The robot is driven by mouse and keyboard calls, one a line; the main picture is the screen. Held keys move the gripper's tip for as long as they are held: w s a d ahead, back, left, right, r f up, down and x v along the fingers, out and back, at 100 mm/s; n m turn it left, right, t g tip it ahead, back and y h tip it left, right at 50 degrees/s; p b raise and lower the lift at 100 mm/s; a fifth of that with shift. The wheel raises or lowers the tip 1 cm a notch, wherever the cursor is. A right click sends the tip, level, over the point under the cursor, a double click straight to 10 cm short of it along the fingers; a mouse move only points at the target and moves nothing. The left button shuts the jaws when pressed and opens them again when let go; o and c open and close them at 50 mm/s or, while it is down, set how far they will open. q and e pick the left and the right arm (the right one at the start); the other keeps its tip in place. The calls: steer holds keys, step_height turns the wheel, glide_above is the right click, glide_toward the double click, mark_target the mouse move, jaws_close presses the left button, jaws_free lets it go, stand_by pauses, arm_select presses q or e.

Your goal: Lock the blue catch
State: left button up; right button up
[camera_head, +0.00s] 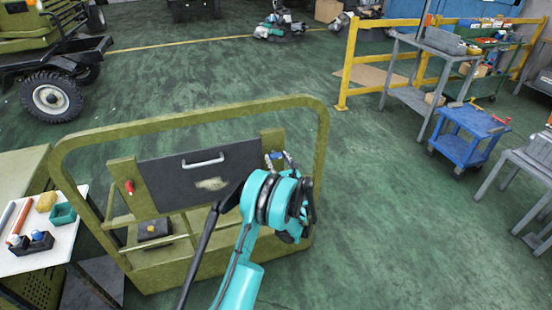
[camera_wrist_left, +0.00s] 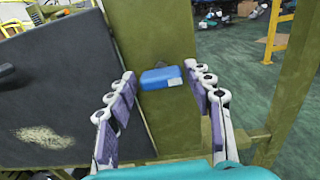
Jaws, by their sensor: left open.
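The blue catch (camera_wrist_left: 161,77) sits on the green post (camera_wrist_left: 150,35) to the right of the dark panel (camera_wrist_left: 60,90). In the head view the catch (camera_head: 276,155) shows as a small blue spot at the panel's upper right. My left gripper (camera_wrist_left: 160,84) is open, its fingers on either side of the catch, with gaps visible between fingers and catch. Whether they are level with it in depth I cannot tell. In the head view my left gripper (camera_head: 280,160) is partly hidden by its own wrist. A red catch (camera_head: 129,187) sits on the left post. My right gripper is out of view.
The green frame's tubular rail (camera_head: 200,115) arches around the panel (camera_head: 205,175), which has a white handle (camera_head: 203,160). A white tabletop (camera_head: 30,255) with small parts stands at the left. A blue cart (camera_head: 465,140) and grey benches stand at the right. Open floor lies behind the frame.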

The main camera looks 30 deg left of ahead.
arm_select(q)
steer(key=shift+x, duration=0.9)
steer(key=c, duration=0.9)
